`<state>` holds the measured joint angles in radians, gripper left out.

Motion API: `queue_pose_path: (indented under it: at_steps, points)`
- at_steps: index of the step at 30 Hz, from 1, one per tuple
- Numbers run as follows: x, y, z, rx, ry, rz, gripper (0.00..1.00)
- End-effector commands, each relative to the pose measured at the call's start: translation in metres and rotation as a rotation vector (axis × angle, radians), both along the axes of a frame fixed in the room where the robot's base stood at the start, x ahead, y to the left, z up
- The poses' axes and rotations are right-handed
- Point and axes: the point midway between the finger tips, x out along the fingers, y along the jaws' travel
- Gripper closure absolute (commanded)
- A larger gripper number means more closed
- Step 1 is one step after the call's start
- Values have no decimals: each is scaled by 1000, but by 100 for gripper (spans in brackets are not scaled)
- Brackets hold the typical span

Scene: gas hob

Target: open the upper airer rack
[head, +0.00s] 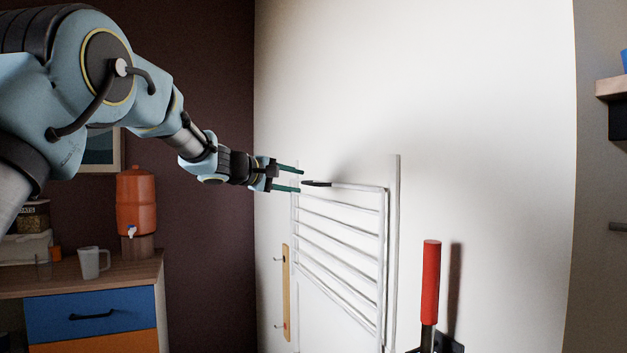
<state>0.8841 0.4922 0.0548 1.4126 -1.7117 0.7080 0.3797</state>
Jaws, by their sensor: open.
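The airer rack (340,243) is a white frame with several thin rails, mounted on the pale wall. It hangs down close to the wall, below its top bar. A dark handle (317,184) sticks out at the top left of the rack. My gripper (300,179) is at the rack's top left corner, its two green fingers open and pointing right. The fingertips are just left of the dark handle, one above and one below its level. I cannot tell whether they touch it. No second rack shows clearly.
A red-handled tool (431,283) stands at the lower right before the wall. A wooden hook board (286,292) is on the wall left of the rack. A counter with a blue drawer (88,314), a white mug (92,263) and an orange dispenser (137,205) is at the left.

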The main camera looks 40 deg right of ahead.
Motion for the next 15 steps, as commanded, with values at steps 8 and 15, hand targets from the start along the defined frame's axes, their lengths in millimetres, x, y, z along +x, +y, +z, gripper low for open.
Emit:
queue_pose_path:
  at_steps: [8, 15]
  points:
    - [1, -48, -6, 2, 1, -1, 55]
    - [2, -64, -11, 1, 0, 0, 55]
